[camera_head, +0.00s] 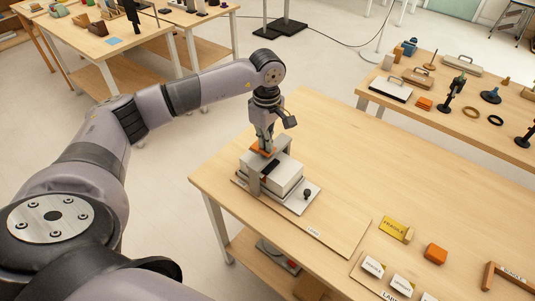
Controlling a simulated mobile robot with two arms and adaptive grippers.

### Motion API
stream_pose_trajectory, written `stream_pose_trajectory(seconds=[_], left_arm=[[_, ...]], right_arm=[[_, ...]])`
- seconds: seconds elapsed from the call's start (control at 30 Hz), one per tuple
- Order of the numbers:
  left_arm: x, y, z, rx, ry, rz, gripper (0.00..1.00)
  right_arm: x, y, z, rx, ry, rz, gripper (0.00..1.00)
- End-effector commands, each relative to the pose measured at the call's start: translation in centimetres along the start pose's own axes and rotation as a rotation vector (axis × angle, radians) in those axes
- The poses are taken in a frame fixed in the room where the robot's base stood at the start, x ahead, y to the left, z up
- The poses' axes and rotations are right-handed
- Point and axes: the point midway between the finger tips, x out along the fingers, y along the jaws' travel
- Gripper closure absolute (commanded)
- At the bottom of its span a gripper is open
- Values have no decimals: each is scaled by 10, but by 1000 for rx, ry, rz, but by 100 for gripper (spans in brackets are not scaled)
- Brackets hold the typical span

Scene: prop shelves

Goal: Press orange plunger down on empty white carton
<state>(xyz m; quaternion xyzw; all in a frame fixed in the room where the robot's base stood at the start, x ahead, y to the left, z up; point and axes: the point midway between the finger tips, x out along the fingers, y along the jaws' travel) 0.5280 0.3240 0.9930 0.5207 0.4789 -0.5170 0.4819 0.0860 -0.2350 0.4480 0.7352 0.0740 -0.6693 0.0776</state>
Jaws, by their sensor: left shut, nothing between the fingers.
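My left gripper (266,146) points down over a small press at the near left part of the wooden table. Its fingers are shut with nothing between them. The fingertips are at the orange plunger (259,152), touching it or just above it; I cannot tell which. The plunger sits on top of the press's grey frame (253,181). The white carton (287,178) lies under the frame, with a dark piece (270,167) over its top. Whether the carton is empty cannot be seen. My right gripper is not in view.
The press's pale base plate (301,205) has a black knob (307,194). At the table's right are a yellow block (395,228), an orange block (435,253) and white label blocks (373,267). The table behind the press is clear. Other prop tables stand behind.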

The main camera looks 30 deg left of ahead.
Motion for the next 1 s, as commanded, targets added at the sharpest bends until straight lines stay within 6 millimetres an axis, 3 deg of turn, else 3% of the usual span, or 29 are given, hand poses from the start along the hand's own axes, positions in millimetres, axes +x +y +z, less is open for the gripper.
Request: stream_pose_trajectory(seconds=[0.03,0.17,1.0], left_arm=[[7,-5,2,5,-1,-18,100],[4,-4,2,5,-2,-18,100],[-67,-1,1,1,-1,-4,100]], right_arm=[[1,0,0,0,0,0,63],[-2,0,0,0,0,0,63],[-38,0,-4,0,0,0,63]])
